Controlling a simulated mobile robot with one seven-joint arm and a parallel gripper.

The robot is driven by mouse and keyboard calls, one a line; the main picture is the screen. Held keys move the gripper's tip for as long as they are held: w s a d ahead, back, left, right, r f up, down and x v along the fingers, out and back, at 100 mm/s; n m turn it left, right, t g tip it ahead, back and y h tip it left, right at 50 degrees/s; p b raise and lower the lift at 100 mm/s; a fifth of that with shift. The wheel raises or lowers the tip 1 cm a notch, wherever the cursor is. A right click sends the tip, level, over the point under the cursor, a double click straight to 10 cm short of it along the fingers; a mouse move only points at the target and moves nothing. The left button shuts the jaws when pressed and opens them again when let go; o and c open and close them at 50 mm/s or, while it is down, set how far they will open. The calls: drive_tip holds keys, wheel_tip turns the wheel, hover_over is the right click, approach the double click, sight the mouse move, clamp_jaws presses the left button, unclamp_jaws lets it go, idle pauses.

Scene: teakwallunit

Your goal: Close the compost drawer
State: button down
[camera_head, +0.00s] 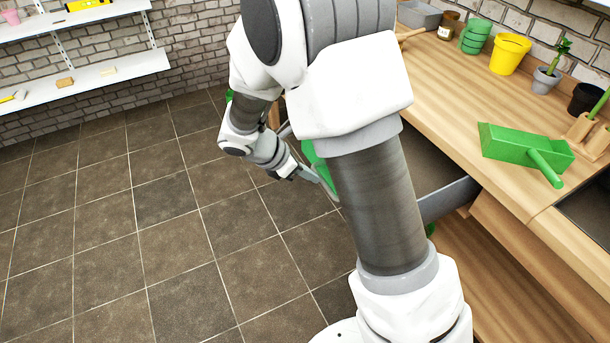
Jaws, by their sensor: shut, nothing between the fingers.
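A drawer (447,199) with grey metal sides stands pulled out from the wooden workbench, its inside dark. I take it to be the compost drawer; no label shows. Green parts, possibly its front, show just left of my arm, but my arm hides most of the drawer's middle. My gripper (327,186) is shut and empty, low over the floor side, close to the green part. I cannot tell whether it touches it.
The workbench top (450,75) runs along the right, with a green scoop (525,150), a yellow bucket (510,54), green pots (475,37) and a potted plant (547,77). White shelves (90,88) hang at the far left. The tiled floor (150,210) on the left is clear.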

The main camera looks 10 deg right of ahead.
drive_tip(key=w+d+p, duration=0.1)
drive_tip(key=w+d, duration=0.1)
drive_tip(key=d, duration=0.6)
drive_tip(key=w+d+p, duration=0.1)
drive_tip(key=w+d, duration=0.2)
drive_tip(key=d, duration=0.5)
drive_tip(key=w+d+p, duration=0.2)
drive_tip(key=d, duration=0.6)
drive_tip(key=shift+w, duration=0.35)
drive_tip(key=shift+a, duration=0.1)
drive_tip(key=shift+s+a+r, duration=0.1)
drive_tip(key=shift+a+r, duration=0.1)
drive_tip(key=shift+a, duration=0.35)
drive_tip(key=a+f+p+v, duration=0.1)
drive_tip(key=p+v, duration=0.2)
drive_tip(key=v, duration=0.9)
drive_tip(key=shift+s+a, duration=0.2)
drive_tip(key=shift+s, duration=0.1)
